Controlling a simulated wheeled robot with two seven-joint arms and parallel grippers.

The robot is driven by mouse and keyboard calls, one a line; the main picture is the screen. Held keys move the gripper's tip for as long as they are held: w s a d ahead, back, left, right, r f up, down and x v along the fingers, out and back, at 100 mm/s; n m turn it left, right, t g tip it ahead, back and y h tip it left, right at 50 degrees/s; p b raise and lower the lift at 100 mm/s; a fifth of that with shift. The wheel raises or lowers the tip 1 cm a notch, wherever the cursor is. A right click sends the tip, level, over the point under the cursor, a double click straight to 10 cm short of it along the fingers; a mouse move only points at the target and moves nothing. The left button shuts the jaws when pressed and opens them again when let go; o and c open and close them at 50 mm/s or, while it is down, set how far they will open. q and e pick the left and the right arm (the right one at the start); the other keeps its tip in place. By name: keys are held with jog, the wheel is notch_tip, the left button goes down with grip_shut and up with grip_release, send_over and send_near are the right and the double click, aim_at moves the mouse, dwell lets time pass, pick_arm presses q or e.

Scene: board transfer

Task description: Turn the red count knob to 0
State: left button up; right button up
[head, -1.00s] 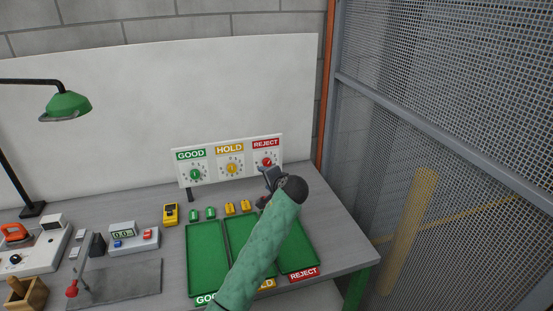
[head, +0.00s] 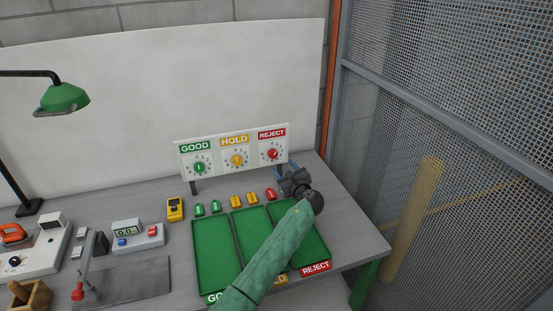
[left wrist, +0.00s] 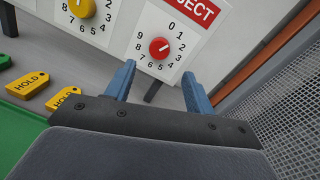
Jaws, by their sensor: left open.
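The red count knob (head: 273,154) is on the REJECT dial at the right end of the white dial board (head: 228,141). In the left wrist view the red knob (left wrist: 159,48) sits inside a ring of digits, with 0 at its upper right. A small pale mark shows on it; I cannot surely tell which digit it points to. My left gripper (head: 284,168) is in front of the board, below and right of the knob. In the wrist view its two blue fingers (left wrist: 159,71) are apart and empty, with the knob ahead between their tips, not touched.
Yellow HOLD knob (head: 237,160) and green GOOD knob (head: 199,167) are left of the red one. Several coloured tags (head: 236,201) and green trays (head: 215,250) lie below the board. A mesh fence (head: 450,120) stands at the right.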

aim_at(274, 155)
pick_arm(q)
jog(key=p+x, duration=0.3)
jog(key=x, duration=0.3)
jog(key=shift+w+r, duration=0.15)
jog(key=shift+w, duration=0.05)
jog(key=shift+p+x, duration=0.3)
jog(key=shift+x, duration=0.45)
pick_arm(e)
jog(key=shift+s+d+r, duration=0.15)
jog(key=shift+s+r, duration=0.2)
jog(key=shift+s, duration=0.5)
jog(key=shift+s+d+r, duration=0.15)
jog(key=shift+s+r, duration=0.15)
jog(key=shift+s, duration=0.5)
jog(key=shift+s+d+r, duration=0.15)
jog(key=shift+s+r, duration=0.2)
jog(key=shift+s, duration=0.5)
pick_arm(q)
jog(key=c, duration=1)
pick_arm(e)
jog(key=shift+a+f, duration=0.1)
